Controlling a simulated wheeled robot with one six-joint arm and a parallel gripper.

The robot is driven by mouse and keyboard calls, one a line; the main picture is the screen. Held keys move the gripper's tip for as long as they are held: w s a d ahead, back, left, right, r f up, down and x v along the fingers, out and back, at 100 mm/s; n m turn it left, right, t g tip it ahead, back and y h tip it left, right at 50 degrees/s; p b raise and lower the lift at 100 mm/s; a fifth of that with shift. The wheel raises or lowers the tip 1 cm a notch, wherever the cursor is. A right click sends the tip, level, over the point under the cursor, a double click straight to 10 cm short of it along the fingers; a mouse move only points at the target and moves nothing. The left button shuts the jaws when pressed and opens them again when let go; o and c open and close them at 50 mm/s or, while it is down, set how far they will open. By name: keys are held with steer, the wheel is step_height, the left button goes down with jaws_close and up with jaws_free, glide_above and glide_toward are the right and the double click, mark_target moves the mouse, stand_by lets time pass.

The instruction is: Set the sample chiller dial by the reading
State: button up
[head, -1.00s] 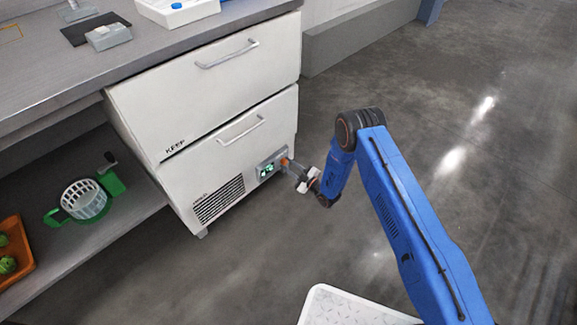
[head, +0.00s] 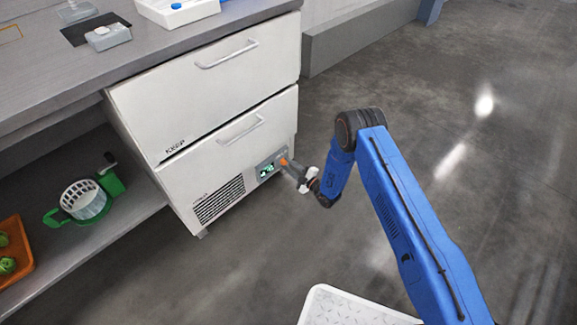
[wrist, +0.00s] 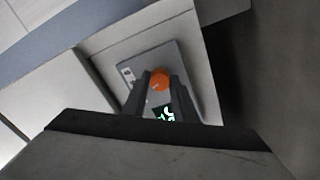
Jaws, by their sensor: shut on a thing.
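The sample chiller (head: 225,150) is a white two-drawer unit under the counter. Its grey control panel (head: 257,172) sits low on the front, at the right, with a lit green display (head: 267,171); the digits are too small or covered to read. The orange dial (wrist: 160,79) is on the panel and also shows in the head view (head: 284,162). My gripper (wrist: 161,84) is at the panel, its two dark fingers shut on the dial from both sides. In the wrist view the fingers and gripper body partly cover the display (wrist: 163,114).
A vent grille (head: 219,199) is left of the panel. A shelf at left holds a green-handled white basket (head: 85,200) and an orange tray (head: 18,262) with green items. A white tray (head: 178,10) stands on the counter. The floor at right is clear.

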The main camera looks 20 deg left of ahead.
steer(key=o, duration=1)
steer(key=shift+o, duration=0.2)
steer(key=shift+d, duration=0.1)
steer(key=v, duration=1.7)
steer(key=shift+d, duration=0.15)
